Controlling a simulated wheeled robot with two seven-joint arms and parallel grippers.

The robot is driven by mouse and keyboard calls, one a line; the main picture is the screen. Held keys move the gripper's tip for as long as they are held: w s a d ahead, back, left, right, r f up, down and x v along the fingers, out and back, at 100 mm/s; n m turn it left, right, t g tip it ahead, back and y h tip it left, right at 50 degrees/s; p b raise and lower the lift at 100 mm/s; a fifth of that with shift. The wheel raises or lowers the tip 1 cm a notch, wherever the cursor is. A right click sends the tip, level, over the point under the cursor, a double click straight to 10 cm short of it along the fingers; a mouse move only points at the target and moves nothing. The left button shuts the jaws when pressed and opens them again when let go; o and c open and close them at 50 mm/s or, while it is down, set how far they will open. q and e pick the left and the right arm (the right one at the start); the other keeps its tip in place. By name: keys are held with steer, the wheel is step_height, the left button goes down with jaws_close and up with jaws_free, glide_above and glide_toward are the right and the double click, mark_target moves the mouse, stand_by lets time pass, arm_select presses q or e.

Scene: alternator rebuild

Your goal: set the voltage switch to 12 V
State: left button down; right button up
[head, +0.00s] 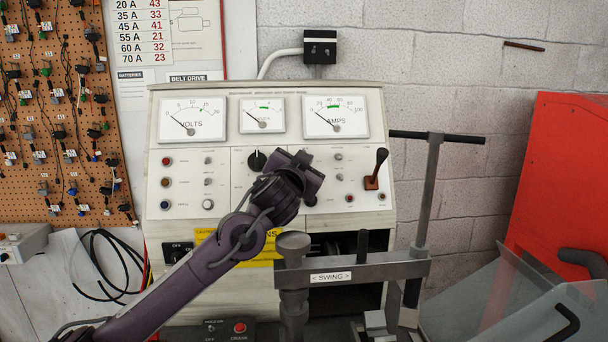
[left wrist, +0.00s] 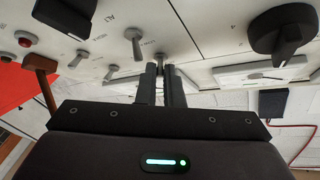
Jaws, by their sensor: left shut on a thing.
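My left gripper (head: 299,174) is up against the front of the cream test bench panel (head: 231,178), and its body hides the spot where its fingers meet it. In the left wrist view its two dark fingers (left wrist: 166,76) are close together around a small metal toggle switch (left wrist: 158,61), which shows only in part. The switch's lettering is too small to read, so I cannot tell its setting. Another toggle (left wrist: 134,42) stands beside it, apart from the fingers. A black rotary knob (left wrist: 283,35) is to the right there; the head view shows it left of the gripper (head: 257,160). My right gripper is out of view.
Volts (head: 192,120) and amps (head: 336,117) meters sit above, needles low. A red-based lever (head: 375,170) is on the panel's right. A grey swing arm (head: 352,269) stands in front of the bench. A red cabinet (head: 560,175) is at right.

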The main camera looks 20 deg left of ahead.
arm_select(q)
steer(key=shift+f, duration=0.1)
steer(key=c, duration=1.6)
jaws_free()
steer(key=shift+o, duration=0.2)
step_height(320, 180, up, 20)
steer(key=shift+b, duration=0.4)
